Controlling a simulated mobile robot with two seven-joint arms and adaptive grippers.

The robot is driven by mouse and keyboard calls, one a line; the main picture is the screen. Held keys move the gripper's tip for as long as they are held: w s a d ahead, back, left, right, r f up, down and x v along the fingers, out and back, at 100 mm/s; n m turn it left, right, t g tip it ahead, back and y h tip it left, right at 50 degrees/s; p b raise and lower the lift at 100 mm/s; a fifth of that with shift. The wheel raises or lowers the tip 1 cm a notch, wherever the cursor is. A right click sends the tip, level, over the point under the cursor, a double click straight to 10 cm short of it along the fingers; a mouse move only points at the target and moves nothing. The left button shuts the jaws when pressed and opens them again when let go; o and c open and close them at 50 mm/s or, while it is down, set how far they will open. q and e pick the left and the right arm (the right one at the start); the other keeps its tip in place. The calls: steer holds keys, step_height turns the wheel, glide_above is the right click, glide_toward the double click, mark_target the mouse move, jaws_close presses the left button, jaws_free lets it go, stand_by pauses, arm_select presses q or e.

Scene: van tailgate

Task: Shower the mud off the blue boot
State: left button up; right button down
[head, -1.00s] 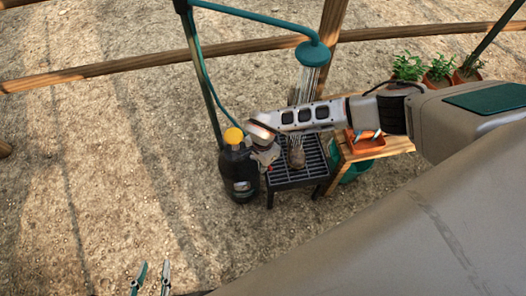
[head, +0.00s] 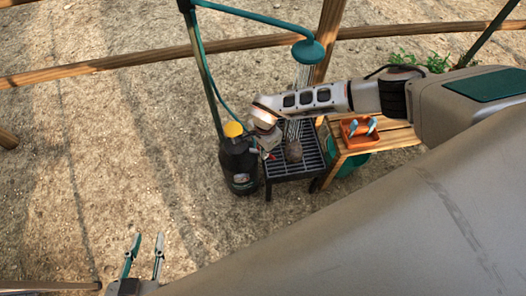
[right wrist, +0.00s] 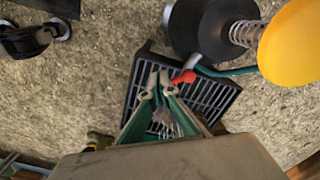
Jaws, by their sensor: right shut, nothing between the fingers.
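The boot (head: 293,151) stands on a dark slatted grate (head: 312,172), under the teal shower head (head: 308,52). Its visible part looks grey-brown; no clear blue shows. Water streams fall from the shower head towards it, partly behind my right arm. My right gripper (head: 271,153) is shut and empty beside the boot, near the tank. In the right wrist view, its fingertips (right wrist: 157,82) are close to a red lever (right wrist: 184,77) on a teal pipe; I cannot tell if they touch. My left gripper (head: 147,240) is open and empty at the bottom left, far from the grate.
A black tank (head: 238,170) with a yellow cap (head: 233,129) stands left of the grate. A wooden bench (head: 385,138) with an orange tray (head: 360,132) stands right of it. Wooden rails cross behind. Open gravel lies to the left.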

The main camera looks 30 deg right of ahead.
arm_select(q)
steer(key=shift+w+r, duration=0.15)
steer(key=shift+r, duration=0.15)
arm_select(e)
steer(key=shift+r, duration=0.2)
arm_select(q)
steer(key=shift+r, duration=0.15)
arm_select(e)
steer(key=d, duration=0.6)
steer(key=shift+w, duration=0.4)
